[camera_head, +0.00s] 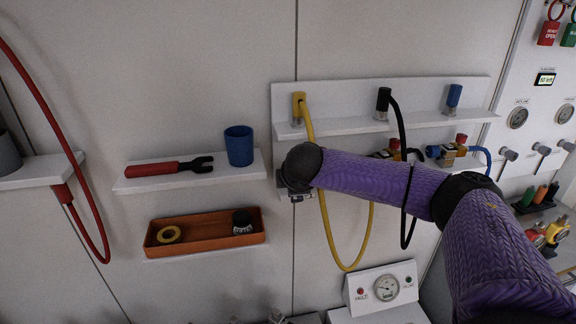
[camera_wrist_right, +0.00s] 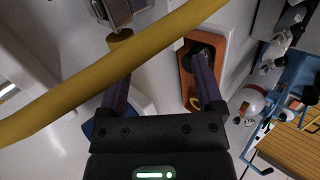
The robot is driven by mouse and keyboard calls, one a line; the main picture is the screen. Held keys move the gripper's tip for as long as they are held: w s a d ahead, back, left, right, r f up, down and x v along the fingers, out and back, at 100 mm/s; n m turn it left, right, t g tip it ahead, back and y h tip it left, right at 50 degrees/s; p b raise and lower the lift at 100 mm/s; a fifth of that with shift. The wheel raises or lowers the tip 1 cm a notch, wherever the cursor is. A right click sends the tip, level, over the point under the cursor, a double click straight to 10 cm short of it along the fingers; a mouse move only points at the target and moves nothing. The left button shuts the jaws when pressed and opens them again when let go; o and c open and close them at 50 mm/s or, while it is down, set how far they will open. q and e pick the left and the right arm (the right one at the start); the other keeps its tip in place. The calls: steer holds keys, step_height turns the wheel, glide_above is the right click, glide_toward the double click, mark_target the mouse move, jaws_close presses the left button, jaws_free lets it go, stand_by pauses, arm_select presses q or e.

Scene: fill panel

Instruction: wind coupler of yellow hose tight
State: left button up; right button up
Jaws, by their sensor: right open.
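In the head view the yellow coupler (camera_head: 299,103) stands upright at the left end of the white rack. The yellow hose (camera_head: 334,245) leaves its top and hangs in a loop, partly behind my right arm. In the right wrist view the yellow hose (camera_wrist_right: 95,85) crosses diagonally in front of my right gripper (camera_wrist_right: 160,68), covering part of the left finger. The fingers are apart, with nothing seen held between them. A metal fitting with a yellow-brown end (camera_wrist_right: 120,40) shows beyond the hose. In the head view my wrist hides the right fingers. My left gripper is out of view.
A black coupler (camera_head: 383,103) and a blue coupler (camera_head: 453,95) share the white rack (camera_head: 345,129). Left of my wrist are a blue cup (camera_head: 239,146), a red-handled wrench (camera_head: 165,168) and an orange tray (camera_head: 205,236). A gauge box (camera_head: 381,289) is below.

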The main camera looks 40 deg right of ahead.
steer(key=w+d, duration=0.2)
steer(key=w, duration=0.1)
steer(key=w+d, duration=0.1)
steer(key=w, duration=0.1)
steer(key=shift+w+d, duration=0.15)
steer(key=shift+d, duration=0.1)
steer(key=shift+w+d+f, duration=0.3)
steer(key=shift+w+f, duration=0.1)
steer(key=shift+w, duration=0.05)
steer(key=shift+c, duration=0.2)
jaws_close()
